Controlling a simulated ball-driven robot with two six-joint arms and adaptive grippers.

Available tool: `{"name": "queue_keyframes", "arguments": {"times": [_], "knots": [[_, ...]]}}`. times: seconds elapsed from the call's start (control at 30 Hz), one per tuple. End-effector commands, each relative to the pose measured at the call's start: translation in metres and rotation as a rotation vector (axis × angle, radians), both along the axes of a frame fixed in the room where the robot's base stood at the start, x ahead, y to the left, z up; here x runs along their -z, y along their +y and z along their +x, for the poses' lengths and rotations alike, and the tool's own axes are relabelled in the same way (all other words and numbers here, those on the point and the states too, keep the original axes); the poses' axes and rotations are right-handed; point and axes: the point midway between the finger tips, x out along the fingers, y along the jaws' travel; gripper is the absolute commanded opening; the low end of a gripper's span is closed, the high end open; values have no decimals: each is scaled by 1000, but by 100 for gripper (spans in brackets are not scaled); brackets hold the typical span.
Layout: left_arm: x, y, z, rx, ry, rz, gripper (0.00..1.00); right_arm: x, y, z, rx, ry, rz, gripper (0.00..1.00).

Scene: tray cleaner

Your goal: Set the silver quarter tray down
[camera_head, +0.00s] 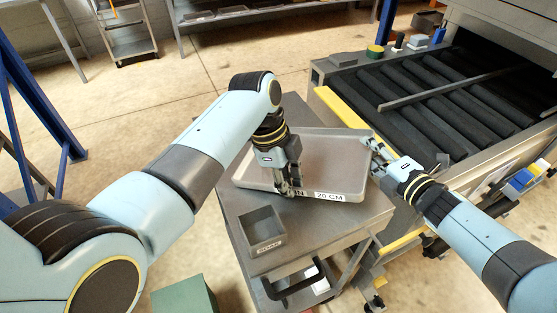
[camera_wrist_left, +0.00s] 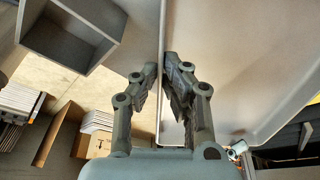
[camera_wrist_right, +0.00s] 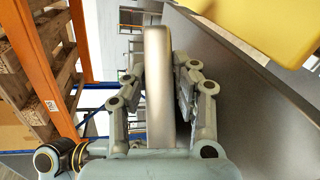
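The silver quarter tray (camera_head: 318,150) is a shallow grey metal tray over the top of the grey cart (camera_head: 345,225). A label on its front side reads "20 CM". Whether its underside touches the cart top cannot be told. My left gripper (camera_head: 289,190) is shut on the tray's front rim. In the left wrist view its fingers (camera_wrist_left: 161,65) have the tray's rim between them. My right gripper (camera_head: 372,145) is at the tray's right rim. In the right wrist view its fingers (camera_wrist_right: 160,70) close on both sides of the rounded tray edge (camera_wrist_right: 158,100).
A small grey bin (camera_head: 262,230) stands on the cart's front left. The roller conveyor (camera_head: 430,95) with a yellow edge (camera_head: 342,108) is close on the right. A green box (camera_head: 185,297) is on the floor at the front. Open floor lies behind the cart.

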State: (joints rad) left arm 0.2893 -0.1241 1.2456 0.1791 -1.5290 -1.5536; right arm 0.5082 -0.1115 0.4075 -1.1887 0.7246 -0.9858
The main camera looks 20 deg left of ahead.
Motion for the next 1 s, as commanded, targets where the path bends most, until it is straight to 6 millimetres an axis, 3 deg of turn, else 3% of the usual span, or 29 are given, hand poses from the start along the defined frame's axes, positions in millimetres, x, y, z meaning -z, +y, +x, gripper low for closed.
{"name": "queue_keyframes", "arguments": {"times": [0.03,0.17,0.37,0.63,1.0], "knots": [[0,2,-1,0,2,3,13,-3,-1,1,1,-3,0,33],[-2,1,0,-1,1,1,29,-3,0,1,0,-3,0,48],[-2,0,0,0,0,0,31,-3,0,1,-1,-3,-1,48],[-2,0,0,0,-1,-1,67,-2,0,0,-1,-3,-1,48],[-9,2,1,-1,-2,-1,67,-2,1,0,-2,-2,-1,48]]}}
